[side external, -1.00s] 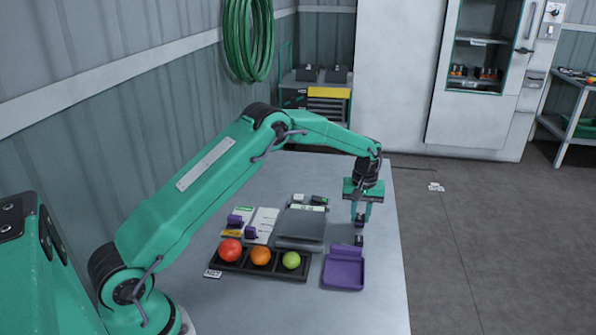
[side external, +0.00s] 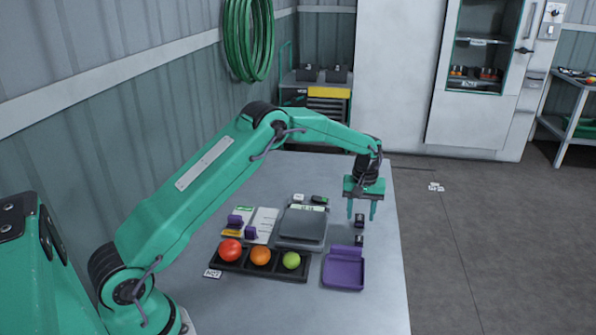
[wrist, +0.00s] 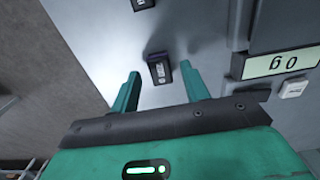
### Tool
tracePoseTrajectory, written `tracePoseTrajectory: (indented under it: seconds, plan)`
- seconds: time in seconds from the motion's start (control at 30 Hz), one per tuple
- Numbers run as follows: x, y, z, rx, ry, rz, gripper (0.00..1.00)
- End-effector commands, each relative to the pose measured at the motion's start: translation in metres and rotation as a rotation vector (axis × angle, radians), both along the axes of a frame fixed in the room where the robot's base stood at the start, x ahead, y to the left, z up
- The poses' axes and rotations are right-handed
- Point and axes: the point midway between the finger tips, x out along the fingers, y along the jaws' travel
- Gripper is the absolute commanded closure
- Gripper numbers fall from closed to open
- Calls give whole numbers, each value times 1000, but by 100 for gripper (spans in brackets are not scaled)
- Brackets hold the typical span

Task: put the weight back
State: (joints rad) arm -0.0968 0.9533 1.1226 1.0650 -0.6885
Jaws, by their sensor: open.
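A small dark weight (side external: 360,221) with a pale label stands on the table below my gripper (side external: 361,211). In the wrist view the weight (wrist: 159,70) shows between and beyond the fingertips of my gripper (wrist: 162,84), apart from both. My gripper is open and empty, pointing down. A second small dark block (side external: 359,240) stands just nearer the purple tray (side external: 345,287); a dark block (wrist: 142,4) is partly cut off at the top of the wrist view. The grey scale (side external: 301,226) lies left of the weight, its display (wrist: 281,63) lit.
Cards and small purple items (side external: 236,220) lie left of the scale. The table (side external: 383,290) is bare along its right edge.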

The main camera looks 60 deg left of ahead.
Motion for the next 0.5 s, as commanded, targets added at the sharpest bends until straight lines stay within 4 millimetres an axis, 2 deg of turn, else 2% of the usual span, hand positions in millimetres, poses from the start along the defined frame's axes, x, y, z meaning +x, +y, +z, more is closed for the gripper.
tracePoseTrajectory:
  seconds: [0.5]
  plan:
    - [1, 0, 77, 0, -3, 0, 54]
